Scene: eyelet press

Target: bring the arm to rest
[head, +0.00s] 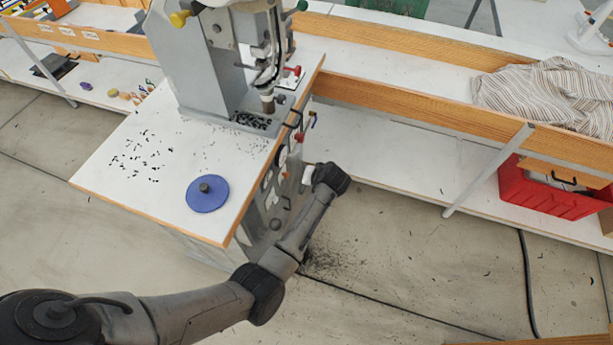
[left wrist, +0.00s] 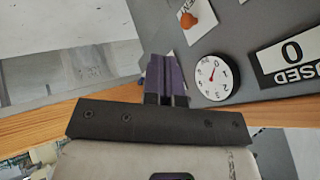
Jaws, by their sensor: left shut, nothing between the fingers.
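My left arm comes in from the lower left in the head view and reaches to the front side of the press cabinet (head: 262,213). Its wrist is bent near the cabinet's right side, and the fingers cannot be made out there. In the left wrist view my left gripper (left wrist: 165,78) is shut and empty, with its two dark purplish fingers together. Beyond it is a grey panel with a white round dial (left wrist: 211,77), an orange-red knob (left wrist: 190,20) and a black-and-white sign (left wrist: 290,60). I cannot tell the gap to the panel. My right gripper is not in view.
The grey eyelet press (head: 200,60) stands on the white tabletop (head: 150,190), with a blue disc (head: 207,193) and scattered dark bits. At right are a shelf bench (head: 420,150), a red crate (head: 540,190) and striped cloth (head: 550,95). The floor between is open.

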